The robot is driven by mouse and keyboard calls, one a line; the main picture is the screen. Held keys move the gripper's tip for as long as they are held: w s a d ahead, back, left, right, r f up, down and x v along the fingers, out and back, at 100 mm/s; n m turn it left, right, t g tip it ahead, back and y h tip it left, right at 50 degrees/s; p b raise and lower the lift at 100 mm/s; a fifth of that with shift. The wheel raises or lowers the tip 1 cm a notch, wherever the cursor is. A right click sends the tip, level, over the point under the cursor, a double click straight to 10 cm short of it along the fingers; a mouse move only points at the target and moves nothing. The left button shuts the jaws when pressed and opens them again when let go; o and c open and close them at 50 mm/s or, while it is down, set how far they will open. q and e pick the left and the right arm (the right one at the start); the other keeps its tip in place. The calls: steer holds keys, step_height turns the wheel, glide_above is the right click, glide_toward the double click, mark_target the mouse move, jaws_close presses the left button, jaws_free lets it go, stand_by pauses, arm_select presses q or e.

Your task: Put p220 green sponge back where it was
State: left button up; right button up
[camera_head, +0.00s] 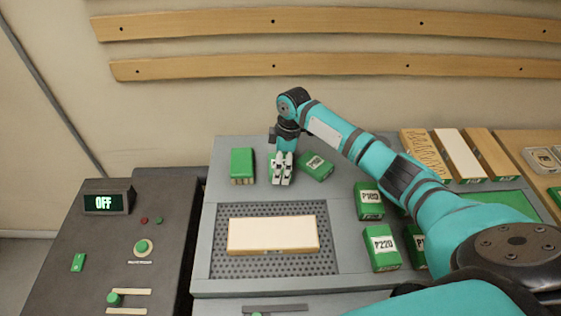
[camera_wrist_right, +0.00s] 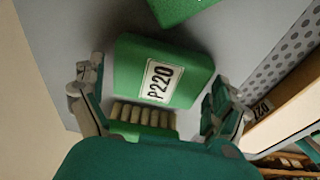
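In the wrist view a green sponge block labelled P220 (camera_wrist_right: 190,75) lies on the grey surface just ahead of my right gripper (camera_wrist_right: 155,105), whose two fingers are apart, one on each side of its near end. In the head view this gripper (camera_head: 282,176) points down at the back of the grey bench and hides most of that block. Another green block also labelled P220 (camera_head: 381,247) stands at the front right. I cannot tell whether the fingers touch the near block. My left gripper is not in view.
A green block with pale bristles (camera_head: 242,162) is left of my right gripper; a tilted green block (camera_head: 317,166) is right of it. A pale wooden board (camera_head: 273,236) lies on the perforated mat (camera_head: 240,271). P180 (camera_head: 369,200) is to the right. A switch panel (camera_head: 100,240) reads OFF.

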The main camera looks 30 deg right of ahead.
step_height(320, 180, up, 12)
steer(key=d+b, duration=0.1)
steer(key=shift+s+d, duration=0.3)
steer(key=shift+s, duration=0.1)
stand_by(0.5)
